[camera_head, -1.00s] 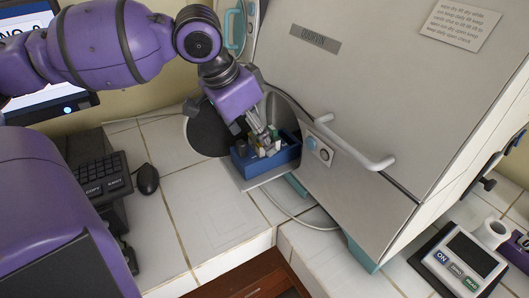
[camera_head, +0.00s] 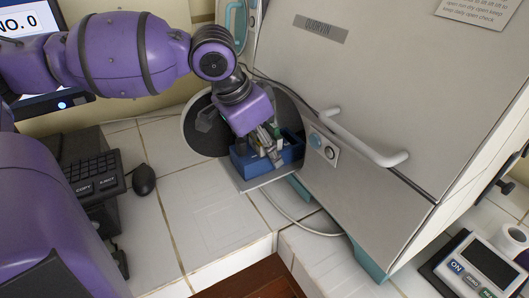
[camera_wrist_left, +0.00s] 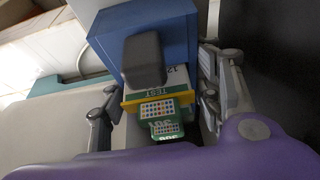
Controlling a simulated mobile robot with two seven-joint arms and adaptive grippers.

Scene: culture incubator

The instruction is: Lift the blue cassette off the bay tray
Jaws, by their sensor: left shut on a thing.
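The blue cassette (camera_head: 262,166) sits at the bay tray (camera_head: 256,182), in front of the round dark opening in the incubator's side. I cannot tell whether a gap lies between cassette and tray. My left gripper (camera_head: 272,151) points down into the cassette's top and is shut on it. In the left wrist view the cassette (camera_wrist_left: 181,32) has a grey block (camera_wrist_left: 144,60) and white, yellow and green labelled pieces (camera_wrist_left: 157,108). The gripper's fingers (camera_wrist_left: 158,100) lie on either side of these pieces; the exact contact is hidden. My right gripper is not in view.
The incubator (camera_head: 375,95) stands close on the right, with a protruding white door handle (camera_head: 365,145). A keyboard (camera_head: 95,173) and mouse (camera_head: 144,180) lie to the left. White tiles (camera_head: 205,215) in front are clear. A scale (camera_head: 480,262) stands at far right.

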